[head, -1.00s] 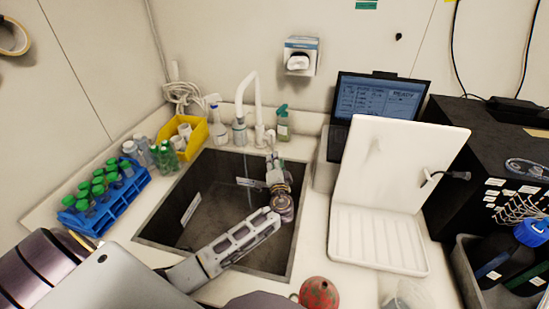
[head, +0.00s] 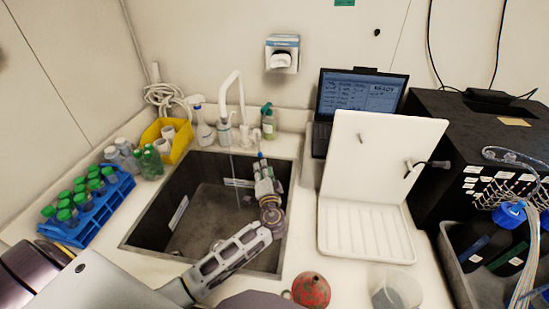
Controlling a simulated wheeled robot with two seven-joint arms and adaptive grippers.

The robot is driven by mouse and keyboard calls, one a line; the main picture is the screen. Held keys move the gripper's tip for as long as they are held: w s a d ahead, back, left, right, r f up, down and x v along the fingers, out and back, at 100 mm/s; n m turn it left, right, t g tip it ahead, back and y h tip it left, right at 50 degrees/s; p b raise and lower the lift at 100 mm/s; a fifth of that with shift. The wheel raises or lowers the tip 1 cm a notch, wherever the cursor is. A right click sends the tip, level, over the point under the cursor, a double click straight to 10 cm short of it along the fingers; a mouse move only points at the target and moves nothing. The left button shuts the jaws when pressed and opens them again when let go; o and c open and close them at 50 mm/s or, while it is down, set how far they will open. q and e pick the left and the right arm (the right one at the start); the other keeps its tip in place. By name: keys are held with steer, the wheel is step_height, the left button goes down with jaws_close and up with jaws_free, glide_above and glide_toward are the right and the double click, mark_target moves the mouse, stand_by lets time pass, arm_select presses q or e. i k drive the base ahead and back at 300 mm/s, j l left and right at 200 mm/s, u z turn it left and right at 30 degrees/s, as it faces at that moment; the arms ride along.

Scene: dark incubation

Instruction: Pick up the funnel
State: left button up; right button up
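A red, rounded, dome-like thing with green spots (head: 311,291) stands at the front edge of the counter, cut off by the bottom of the head view. I cannot tell for sure whether it is the funnel; no other clear funnel shape shows. My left gripper (head: 262,162) is over the right part of the sink (head: 205,215), near the tap and well away from the red thing. A small blue spot shows at its tip. Its fingers are too small to tell open from shut. My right gripper is out of view.
A white tap (head: 238,88) stands behind the sink. A blue rack (head: 88,212) of green-capped tubes is left, a yellow bin (head: 180,145) behind it. Right are a white drying rack (head: 365,235), a clear beaker (head: 395,288) and a grey bin (head: 470,280) with blue-capped bottles.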

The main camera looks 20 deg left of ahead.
mark_target(308, 293)
steer(key=k+l, duration=1.65)
